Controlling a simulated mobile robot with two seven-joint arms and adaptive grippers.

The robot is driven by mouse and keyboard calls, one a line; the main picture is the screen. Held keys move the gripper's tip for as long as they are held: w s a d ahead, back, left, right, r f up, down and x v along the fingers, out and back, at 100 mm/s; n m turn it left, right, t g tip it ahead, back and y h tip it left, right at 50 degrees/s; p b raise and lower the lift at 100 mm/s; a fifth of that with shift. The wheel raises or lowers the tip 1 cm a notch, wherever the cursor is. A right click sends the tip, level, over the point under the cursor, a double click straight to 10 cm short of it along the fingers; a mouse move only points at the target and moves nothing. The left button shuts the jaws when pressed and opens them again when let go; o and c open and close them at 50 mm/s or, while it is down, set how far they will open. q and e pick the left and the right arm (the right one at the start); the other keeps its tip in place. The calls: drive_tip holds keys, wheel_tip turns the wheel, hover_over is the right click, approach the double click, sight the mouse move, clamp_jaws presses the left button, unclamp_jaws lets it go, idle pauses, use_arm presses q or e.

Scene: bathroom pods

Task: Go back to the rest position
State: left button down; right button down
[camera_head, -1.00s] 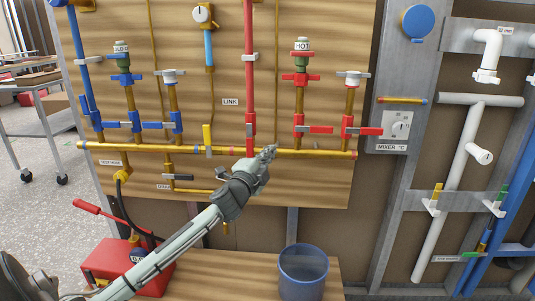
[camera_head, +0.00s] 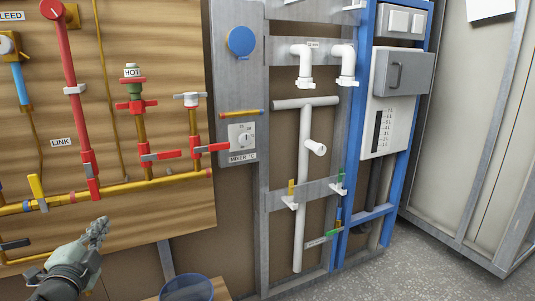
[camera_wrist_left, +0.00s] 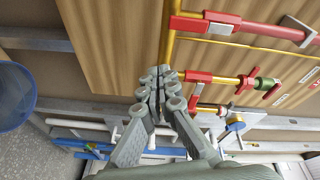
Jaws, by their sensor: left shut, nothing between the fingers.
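My left gripper (camera_head: 97,232) is at the lower left of the head view, in front of the lower edge of the wooden pipe panel (camera_head: 150,230). Its fingers are together and hold nothing. In the left wrist view the closed fingertips (camera_wrist_left: 160,88) point toward the panel and the yellow pipe, with a visible gap to the red valve handles (camera_wrist_left: 205,25). My right gripper does not show in either view.
A blue bucket (camera_head: 187,288) stands below the panel at the bottom. The mixer dial (camera_head: 242,139), white drain pipes (camera_head: 303,180) and blue frame post (camera_head: 357,120) are to the right. Open speckled floor (camera_head: 430,265) lies at the lower right.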

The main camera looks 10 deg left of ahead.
use_arm(q)
drive_tip(key=s+d+f+n+g, duration=0.2)
drive_tip(key=s+f+n+g, duration=0.15)
drive_tip(key=f, duration=0.85)
drive_tip(key=s+d+f+n+g, duration=0.25)
drive_tip(key=s+f+g, duration=0.2)
drive_tip(key=f, duration=0.75)
drive_tip(key=s+d+f+n+g+h, duration=0.1)
drive_tip(key=s+d+f+g+h, duration=0.1)
drive_tip(key=s+d+f, duration=0.4)
drive_tip(key=s+d+f+n+g+h, duration=0.1)
drive_tip(key=s+d+f+g, duration=0.3)
drive_tip(key=s+f, duration=0.6)
drive_tip(key=shift+s+d+f+n+h, duration=0.25)
drive_tip(key=shift+s+d+n+h, duration=0.15)
drive_tip(key=shift+s+d+n, duration=0.55)
drive_tip(key=shift+w+d, duration=0.1)
drive_tip(key=shift+w, duration=0.05)
